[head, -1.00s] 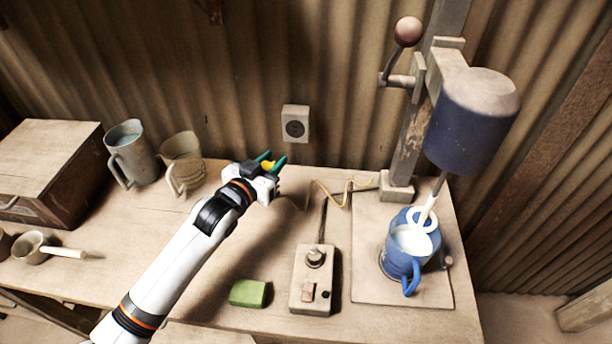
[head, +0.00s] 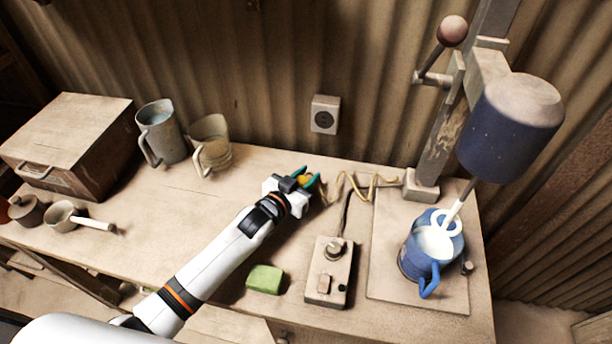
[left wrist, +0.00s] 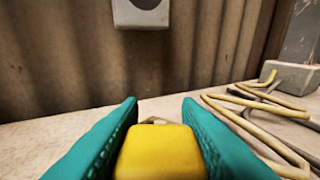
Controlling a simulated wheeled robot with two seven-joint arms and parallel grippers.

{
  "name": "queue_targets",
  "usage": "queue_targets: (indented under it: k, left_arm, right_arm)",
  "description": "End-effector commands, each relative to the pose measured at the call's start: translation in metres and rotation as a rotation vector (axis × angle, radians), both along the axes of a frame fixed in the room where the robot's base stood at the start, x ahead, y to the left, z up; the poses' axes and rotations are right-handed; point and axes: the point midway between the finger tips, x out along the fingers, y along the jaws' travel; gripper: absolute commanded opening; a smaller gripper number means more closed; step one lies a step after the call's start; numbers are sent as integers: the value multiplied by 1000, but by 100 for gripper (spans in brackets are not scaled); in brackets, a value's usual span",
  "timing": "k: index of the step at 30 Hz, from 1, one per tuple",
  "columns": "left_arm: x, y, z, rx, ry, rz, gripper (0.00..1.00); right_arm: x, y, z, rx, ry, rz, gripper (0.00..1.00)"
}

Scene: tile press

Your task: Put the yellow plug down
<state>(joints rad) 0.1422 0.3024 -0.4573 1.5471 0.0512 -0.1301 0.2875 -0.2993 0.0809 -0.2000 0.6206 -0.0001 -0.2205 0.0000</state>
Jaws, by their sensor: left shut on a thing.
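The yellow plug (left wrist: 160,152) is between the two teal fingers of my left gripper (left wrist: 160,135) in the left wrist view. In the head view my left gripper (head: 307,181) is shut on the plug (head: 303,180), low over the back of the workbench, left of the cord. Whether the plug touches the bench top cannot be told. A yellow cord (head: 360,190) lies zigzag on the bench right of the gripper. The wall socket (head: 325,114) is on the corrugated wall above and behind the gripper, empty. My right gripper is not in view.
The control box (head: 330,271) and green block (head: 265,279) stand in front of the gripper. The press post and blue mug (head: 420,283) are at the right. A jug (head: 211,145), a grey mug (head: 160,132) and a wooden box (head: 75,145) are at the left. The bench between is clear.

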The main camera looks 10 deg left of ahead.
Motion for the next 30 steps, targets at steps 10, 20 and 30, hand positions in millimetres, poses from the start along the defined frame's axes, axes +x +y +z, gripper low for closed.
queue_targets:
  k: [10,20,30]
  left_arm:
    - [0,0,-7,0,-1,0,4]
    - [0,0,-11,0,-1,0,37]
    - [0,0,-11,0,-1,0,52]
  right_arm:
    - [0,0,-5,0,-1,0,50]
    - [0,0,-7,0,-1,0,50]
    - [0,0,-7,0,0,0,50]
